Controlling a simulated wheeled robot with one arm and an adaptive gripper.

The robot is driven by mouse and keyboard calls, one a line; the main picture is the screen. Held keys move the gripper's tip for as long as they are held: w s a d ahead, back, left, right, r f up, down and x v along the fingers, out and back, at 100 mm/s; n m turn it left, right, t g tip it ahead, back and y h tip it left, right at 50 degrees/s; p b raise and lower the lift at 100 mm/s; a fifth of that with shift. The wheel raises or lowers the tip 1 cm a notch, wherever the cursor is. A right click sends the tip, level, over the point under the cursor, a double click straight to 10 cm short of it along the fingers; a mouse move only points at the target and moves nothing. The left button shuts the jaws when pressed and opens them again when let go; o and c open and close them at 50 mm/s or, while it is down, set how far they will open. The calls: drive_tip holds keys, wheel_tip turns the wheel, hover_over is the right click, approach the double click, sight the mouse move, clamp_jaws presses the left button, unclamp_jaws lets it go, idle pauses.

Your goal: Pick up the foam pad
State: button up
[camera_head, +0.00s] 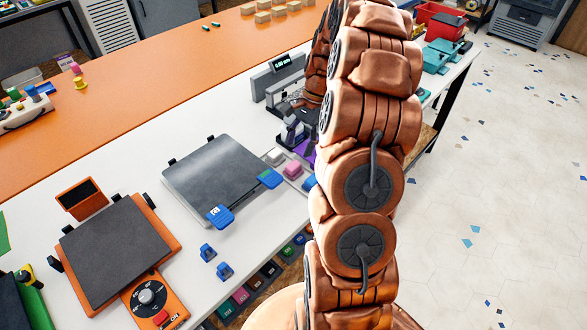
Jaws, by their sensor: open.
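I cannot tell for sure which thing is the foam pad. A purple piece (304,151) shows just below my gripper, partly hidden by my arm. My dark gripper (291,138) is open, over the table beside the purple piece. My arm hides much of the area to its right, and whether the fingers touch anything is unclear.
A dark flat plate (222,172) with blue clamps lies left of the gripper. A grey device with a display (283,75) stands behind it. An orange heated unit (115,240) is at front left. The white table (130,170) has bare room between them.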

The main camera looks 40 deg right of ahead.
sight(294, 164)
drive_tip(key=shift+d+p+x, duration=0.1)
drive_tip(key=shift+p+x, duration=0.55)
drive_tip(key=shift+x, duration=1.1)
drive_tip(key=shift+d+p+x, duration=0.15)
drive_tip(key=shift+p+x, duration=0.45)
drive_tip(key=shift+x, duration=1.1)
drive_tip(key=shift+f, duration=0.1)
drive_tip(key=c, duration=1)
